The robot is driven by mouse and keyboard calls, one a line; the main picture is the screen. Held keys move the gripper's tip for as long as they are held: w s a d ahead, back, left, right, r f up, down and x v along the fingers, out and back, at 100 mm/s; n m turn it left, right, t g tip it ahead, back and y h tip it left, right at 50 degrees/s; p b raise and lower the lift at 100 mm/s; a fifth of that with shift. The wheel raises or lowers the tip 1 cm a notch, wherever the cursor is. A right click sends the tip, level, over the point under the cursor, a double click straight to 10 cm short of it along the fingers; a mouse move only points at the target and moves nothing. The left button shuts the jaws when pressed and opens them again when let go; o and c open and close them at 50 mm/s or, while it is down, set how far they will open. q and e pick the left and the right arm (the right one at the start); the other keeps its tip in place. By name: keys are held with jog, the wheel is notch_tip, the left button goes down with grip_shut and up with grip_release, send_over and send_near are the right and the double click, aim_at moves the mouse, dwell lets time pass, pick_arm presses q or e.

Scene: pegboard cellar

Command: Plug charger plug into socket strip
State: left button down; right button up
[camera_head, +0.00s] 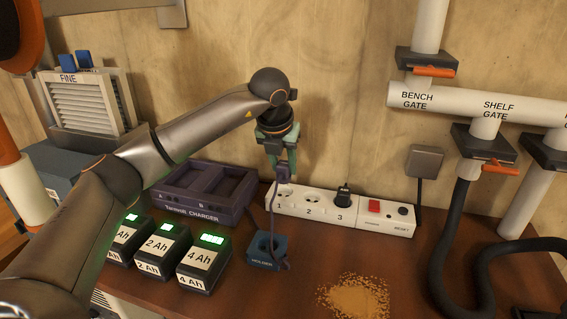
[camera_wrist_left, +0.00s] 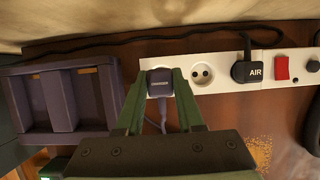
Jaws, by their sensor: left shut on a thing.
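My left gripper (camera_head: 284,168) is shut on the purple charger plug (camera_head: 284,174), pointing down over the left end of the white socket strip (camera_head: 330,214). In the left wrist view the charger plug (camera_wrist_left: 160,82) sits between the green fingers, over the leftmost socket. Socket 2 (camera_wrist_left: 202,75) is empty. Socket 3 holds a black plug marked AIR (camera_wrist_left: 245,70). The charger's cord hangs down beside the blue holder (camera_head: 267,251). My right gripper is not in view.
The purple terminal charger (camera_head: 207,190) stands left of the strip, with several battery packs (camera_head: 204,262) in front of it. A red switch (camera_head: 374,206) is on the strip's right part. A pile of sawdust (camera_head: 354,297) lies in front. Black hoses (camera_head: 457,225) stand at right.

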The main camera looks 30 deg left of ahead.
aim_at(283, 181)
pick_arm(q)
jog(key=shift+s+f+b, duration=0.1)
jog(key=shift+f+b, duration=1.35)
jog(key=shift+f, duration=1)
dwell(2.2)
dwell(0.3)
jog(key=shift+c, duration=2.2)
grip_release()
jog(key=shift+r, duration=0.1)
jog(key=o, duration=0.4)
jog(key=shift+o, duration=0.2)
jog(key=shift+r, duration=0.1)
jog(key=shift+r, duration=0.15)
jog(key=shift+r+p, duration=2.8)
jog(key=shift+r, duration=0.55)
